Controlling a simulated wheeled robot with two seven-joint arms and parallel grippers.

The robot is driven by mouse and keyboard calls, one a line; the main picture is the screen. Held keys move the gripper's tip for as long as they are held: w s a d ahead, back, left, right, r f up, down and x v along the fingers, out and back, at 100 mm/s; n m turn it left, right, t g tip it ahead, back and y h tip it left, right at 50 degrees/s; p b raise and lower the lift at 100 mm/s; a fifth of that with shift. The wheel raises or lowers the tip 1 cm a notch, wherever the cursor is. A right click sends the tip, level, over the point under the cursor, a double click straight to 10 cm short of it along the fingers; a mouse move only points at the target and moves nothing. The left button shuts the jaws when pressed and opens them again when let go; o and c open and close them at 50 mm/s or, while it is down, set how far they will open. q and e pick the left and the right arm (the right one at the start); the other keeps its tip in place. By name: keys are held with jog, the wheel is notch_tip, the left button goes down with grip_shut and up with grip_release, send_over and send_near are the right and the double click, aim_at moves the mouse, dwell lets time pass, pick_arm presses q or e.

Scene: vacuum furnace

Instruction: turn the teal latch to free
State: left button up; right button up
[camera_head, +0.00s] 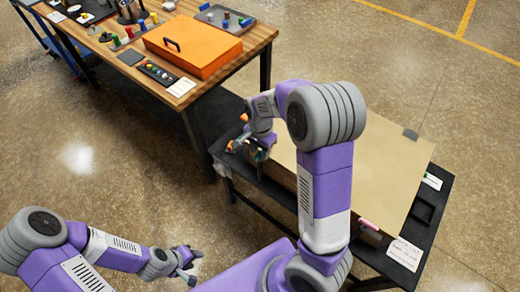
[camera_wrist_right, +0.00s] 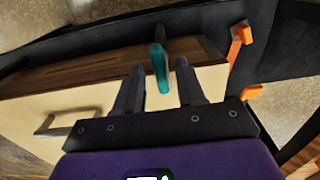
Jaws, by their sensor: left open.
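The teal latch (camera_wrist_right: 160,72) shows in the right wrist view as a narrow upright lever at the dark wood edge of a cream-faced box (camera_wrist_right: 85,112). My right gripper (camera_wrist_right: 159,66) is open, with one finger on each side of the latch and a visible gap to each. In the head view my right gripper (camera_head: 256,150) is at the left end of the tan-topped box (camera_head: 385,165), and my arm hides much of that end. My left gripper (camera_head: 190,264) is open and empty over the floor at lower left.
The box stands on a black table (camera_head: 425,235) with a label at its right end. Orange brackets (camera_wrist_right: 240,45) are right of the latch. A metal handle (camera_wrist_right: 62,126) is on the cream face. A wooden bench (camera_head: 190,90) holds an orange case (camera_head: 193,45).

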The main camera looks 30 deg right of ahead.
grip_shut()
jog(key=shift+n, duration=0.3)
jog(key=n+p, duration=0.2)
jog(key=n, duration=0.1)
jog(key=shift+r, duration=0.1)
jog(key=n+p, duration=0.1)
jog(key=n, duration=0.4)
jog(key=n+p, duration=0.1)
jog(key=n, duration=0.3)
jog(key=shift+n+p, duration=0.75)
jog(key=shift+n, duration=1.95)
